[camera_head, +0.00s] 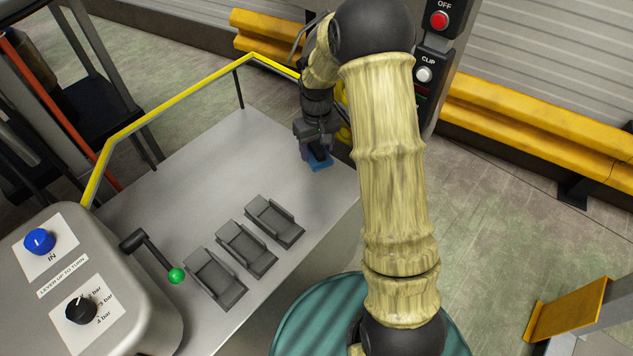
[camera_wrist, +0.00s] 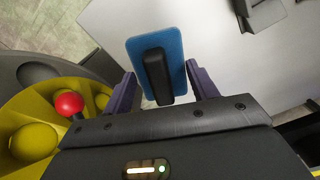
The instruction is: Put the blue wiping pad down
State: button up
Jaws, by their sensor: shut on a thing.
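The blue wiping pad (camera_wrist: 174,48) is a flat blue rectangle with a black handle block (camera_wrist: 156,77) on its upper side. In the wrist view my gripper (camera_wrist: 160,88) is shut on the handle, one purple finger at each side. In the head view my gripper (camera_head: 312,148) is at the far right end of the grey worktop (camera_head: 185,165), and the pad (camera_head: 320,163) shows as a small blue patch below it. I cannot tell whether the pad touches the worktop or hangs just above it.
Several grey holders (camera_head: 215,278) stand in a row near the worktop's front edge. A green-tipped lever (camera_head: 176,275) and a control box (camera_head: 100,290) are at left. A yellow rail (camera_head: 165,115) runs behind. A yellow part with a red ball (camera_wrist: 69,103) is beside my gripper. The worktop's middle is clear.

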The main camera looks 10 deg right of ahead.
jog(key=shift+f, duration=3.15)
jog(key=shift+f, duration=0.1)
jog(key=shift+f, duration=1.8)
jog(key=shift+f, duration=0.15)
jog(key=o, duration=1.1)
jog(key=shift+c, duration=0.2)
